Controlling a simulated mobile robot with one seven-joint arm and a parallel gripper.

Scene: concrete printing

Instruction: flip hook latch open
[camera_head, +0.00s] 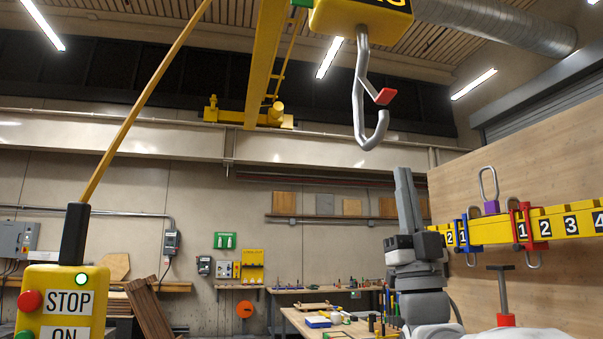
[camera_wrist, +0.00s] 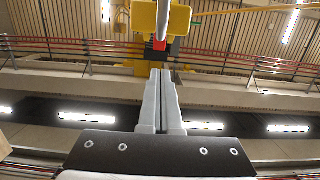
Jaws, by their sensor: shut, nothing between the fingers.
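The grey crane hook (camera_head: 357,105) hangs below a yellow hoist block (camera_head: 362,17) at the upper middle of the head view. Its latch has a red tab (camera_head: 384,97) that sits at the hook's mouth, just above the upturned tip. My gripper (camera_head: 404,170) points up, below and to the right of the hook, apart from it. In the wrist view the shut, empty fingers (camera_wrist: 160,74) point at the red tab (camera_wrist: 160,43) under the yellow block (camera_wrist: 180,19). The fingertips look close below the tab there, but contact cannot be told.
A yellow numbered rail (camera_head: 560,222) with clamps and hooks runs along the wooden panel at right. A yellow control box (camera_head: 62,300) with a STOP button is at lower left. Workbenches (camera_head: 335,325) stand at the back. The air around the hook is clear.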

